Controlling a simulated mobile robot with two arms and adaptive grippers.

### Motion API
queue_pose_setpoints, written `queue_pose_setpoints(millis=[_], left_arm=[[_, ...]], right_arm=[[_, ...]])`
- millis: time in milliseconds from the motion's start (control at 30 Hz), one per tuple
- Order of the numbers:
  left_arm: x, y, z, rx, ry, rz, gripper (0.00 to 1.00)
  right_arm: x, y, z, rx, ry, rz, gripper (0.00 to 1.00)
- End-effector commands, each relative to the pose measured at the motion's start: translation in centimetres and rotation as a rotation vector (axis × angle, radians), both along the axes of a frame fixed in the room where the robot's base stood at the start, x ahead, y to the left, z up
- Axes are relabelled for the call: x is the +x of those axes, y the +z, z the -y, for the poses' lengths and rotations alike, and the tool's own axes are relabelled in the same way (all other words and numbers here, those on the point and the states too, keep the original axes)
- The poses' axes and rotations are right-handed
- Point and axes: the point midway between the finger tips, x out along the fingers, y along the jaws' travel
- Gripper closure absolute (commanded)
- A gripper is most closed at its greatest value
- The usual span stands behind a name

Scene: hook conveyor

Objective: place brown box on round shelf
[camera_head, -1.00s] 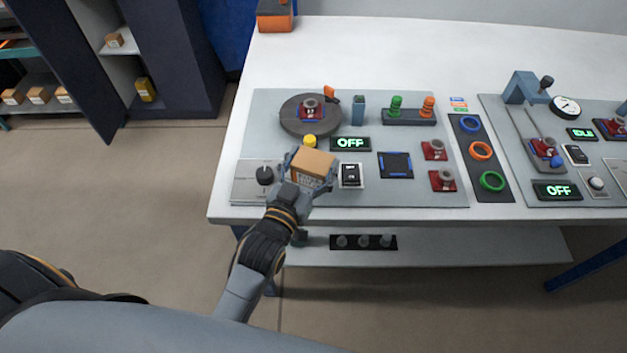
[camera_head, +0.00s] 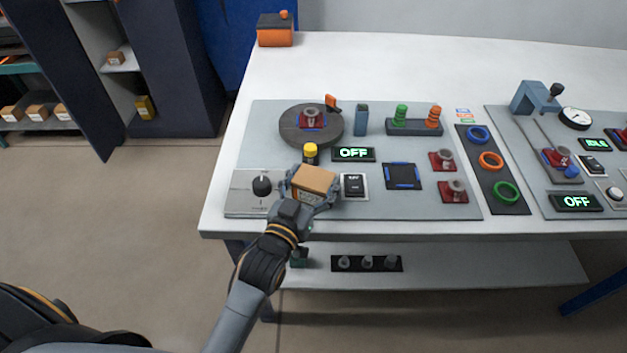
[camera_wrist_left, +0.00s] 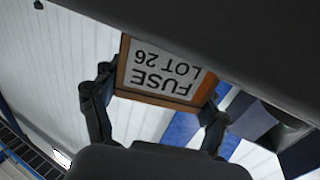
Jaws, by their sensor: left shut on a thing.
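My left gripper (camera_head: 311,192) is shut on a brown box (camera_head: 315,179) and holds it over the front left of the control panel. In the left wrist view the box (camera_wrist_left: 162,77) sits between the two fingers, with a white label reading "FUSE LOT 26". The dark round platform (camera_head: 326,134) on the panel lies behind the box and carries a red block with a grey knob (camera_head: 312,118); I cannot tell whether it is the round shelf. My right gripper is not in view.
A yellow button (camera_head: 311,150) stands just behind the box, with a black dial (camera_head: 262,186) to its left and a switch (camera_head: 354,185) to its right. An open dark cabinet (camera_head: 174,75) with boxes on its shelves stands at the back left. The floor before it is clear.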

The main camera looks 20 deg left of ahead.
Motion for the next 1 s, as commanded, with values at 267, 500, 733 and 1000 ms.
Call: queue_pose_setpoints(millis=[267, 500, 733, 1000], left_arm=[[0.0, -0.3, 0.0, 0.000, 0.000, -0.001, 0.03], [0.0, -0.3, 0.0, 0.000, 0.000, -0.001, 0.03], [-1.2, -0.2, -0.1, 0.000, 0.000, -0.004, 0.03], [-6.9, -0.3, -0.8, 0.001, 0.000, -0.006, 0.03]], right_arm=[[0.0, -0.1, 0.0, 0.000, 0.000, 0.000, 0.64], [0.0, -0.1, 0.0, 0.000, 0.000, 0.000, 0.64], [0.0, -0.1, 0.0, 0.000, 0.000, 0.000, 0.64], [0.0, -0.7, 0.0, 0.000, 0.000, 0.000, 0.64]])
